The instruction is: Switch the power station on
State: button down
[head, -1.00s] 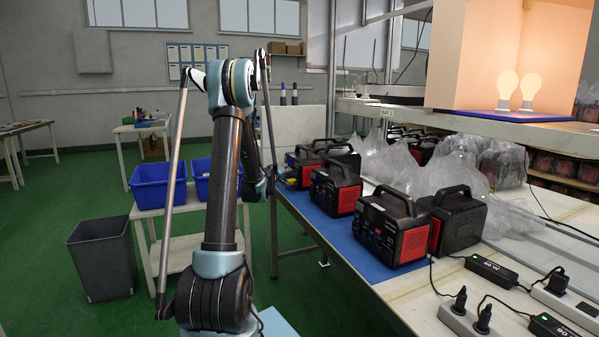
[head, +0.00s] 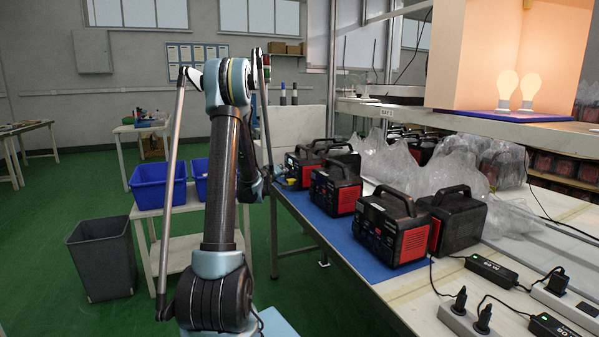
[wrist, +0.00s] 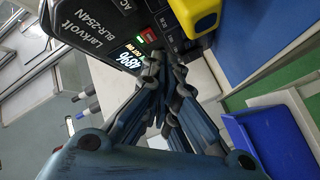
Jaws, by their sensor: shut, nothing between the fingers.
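The power station (wrist: 122,30) is black, with "Larkvolt BLR-254N" on its front, which is tilted in the wrist view. Its display (wrist: 131,57) is lit, with figures that look like 48%. A small green-lit spot (wrist: 146,40) with red beside it shows near the display. A yellow block (wrist: 196,14) stands out from the front panel. My gripper (wrist: 158,62) is shut and empty, with its fingertips at the panel just beside the display; I cannot tell whether they touch it.
More black-and-red power stations (head: 335,190) stand nearer on the blue mat (head: 345,243). Plastic bags (head: 455,165) lie behind them. Chargers and power strips (head: 470,322) are at the near right. Blue bins (head: 150,186) stand on a side table, with a grey bin (head: 103,258) on the floor.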

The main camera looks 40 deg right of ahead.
jog(key=shift+w+a, duration=0.2)
jog(key=shift+a, duration=0.75)
jog(key=shift+w+a, duration=0.25)
jog(key=shift+a, duration=0.7)
jog(key=shift+w+a, duration=0.2)
jog(key=shift+a, duration=0.75)
